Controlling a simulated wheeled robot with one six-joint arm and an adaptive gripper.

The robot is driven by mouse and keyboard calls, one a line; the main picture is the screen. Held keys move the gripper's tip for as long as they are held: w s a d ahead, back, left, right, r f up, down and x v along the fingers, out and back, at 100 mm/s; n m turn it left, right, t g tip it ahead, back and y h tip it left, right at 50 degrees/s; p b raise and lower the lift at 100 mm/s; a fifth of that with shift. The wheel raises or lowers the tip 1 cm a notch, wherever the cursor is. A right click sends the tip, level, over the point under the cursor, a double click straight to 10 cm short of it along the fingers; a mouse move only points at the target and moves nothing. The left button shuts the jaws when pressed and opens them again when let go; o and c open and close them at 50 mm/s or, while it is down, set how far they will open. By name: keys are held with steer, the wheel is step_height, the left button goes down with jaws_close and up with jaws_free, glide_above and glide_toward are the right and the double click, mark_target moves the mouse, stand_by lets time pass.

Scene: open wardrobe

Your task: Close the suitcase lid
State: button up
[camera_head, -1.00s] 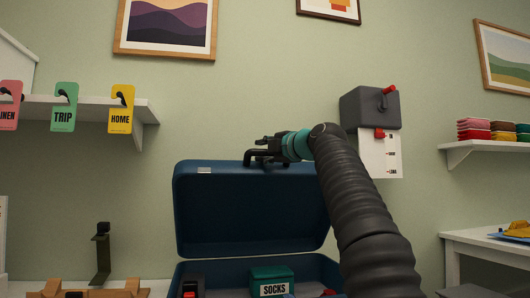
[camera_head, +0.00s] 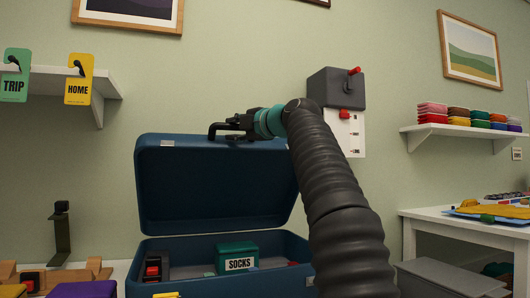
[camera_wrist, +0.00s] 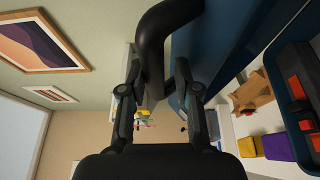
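The blue suitcase (camera_head: 290,247) lies open on a white surface at the lower middle of the head view. Its lid (camera_head: 215,190) stands up, leaning slightly back, with the inside facing me. My gripper (camera_head: 232,128) is at the top edge of the lid, near its middle. In the wrist view a thick dark curved bar (camera_wrist: 165,25), seemingly the lid's handle, passes between the two fingers of my gripper (camera_wrist: 158,75). A gap shows between the bar and the right finger. Whether the left finger touches the bar is unclear.
The suitcase base holds a green box marked SOCKS (camera_head: 237,257) and a dark-and-red item (camera_head: 153,268). A grey wall box with a red lever (camera_head: 335,88) is behind my arm. A purple box (camera_head: 82,289) and dark stand (camera_head: 61,233) are left. A white table (camera_head: 430,217) stands right.

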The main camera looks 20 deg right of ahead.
steer(key=s+d+f, duration=0.5)
steer(key=s, duration=0.5)
steer(key=shift+s+d+f, duration=0.15)
steer(key=shift+d, duration=0.15)
stand_by(1.0)
